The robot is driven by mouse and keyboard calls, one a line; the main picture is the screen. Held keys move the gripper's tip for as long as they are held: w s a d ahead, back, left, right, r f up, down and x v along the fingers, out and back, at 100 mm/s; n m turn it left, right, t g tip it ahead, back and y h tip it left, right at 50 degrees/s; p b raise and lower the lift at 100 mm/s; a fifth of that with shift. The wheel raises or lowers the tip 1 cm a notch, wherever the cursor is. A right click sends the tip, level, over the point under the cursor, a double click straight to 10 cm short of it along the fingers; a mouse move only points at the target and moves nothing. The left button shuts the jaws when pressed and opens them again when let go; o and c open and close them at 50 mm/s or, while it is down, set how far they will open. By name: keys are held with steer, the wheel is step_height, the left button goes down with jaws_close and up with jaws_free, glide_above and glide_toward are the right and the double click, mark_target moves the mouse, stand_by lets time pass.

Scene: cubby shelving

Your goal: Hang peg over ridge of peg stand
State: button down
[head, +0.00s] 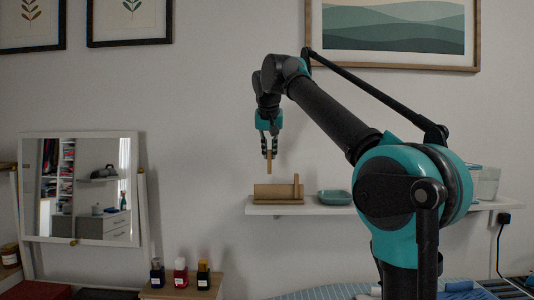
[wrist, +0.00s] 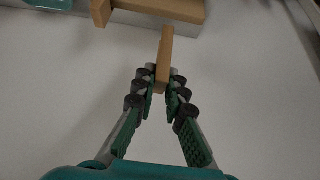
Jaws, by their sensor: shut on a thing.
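A wooden peg (head: 269,162) hangs upright from my gripper (head: 269,149) in the head view. My gripper is shut on it near its upper end. In the wrist view the peg (wrist: 164,55) sits between the fingertips of my gripper (wrist: 163,82) and points away from the camera. The wooden peg stand (head: 276,194) is on the wall shelf, with a low body and an upright part at its right end. In the head view the peg appears above the stand, apart from it. The stand (wrist: 165,8) shows partly at the top of the wrist view.
The white wall shelf (head: 270,210) holds a teal dish (head: 334,197) right of the stand and a clear glass (head: 488,183) farther right. Below, small bottles (head: 180,270) stand on a wooden cabinet. A mirror (head: 80,190) is at left. The wall left of the shelf is bare.

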mark_target(267, 185)
steer(key=shift+s+a+f, duration=0.1)
steer(key=shift+a, duration=0.35)
steer(key=shift+s, duration=0.1)
steer(key=shift+f, duration=0.1)
steer(key=shift+f, duration=3.6)
steer(key=c, duration=1.5)
jaws_free()
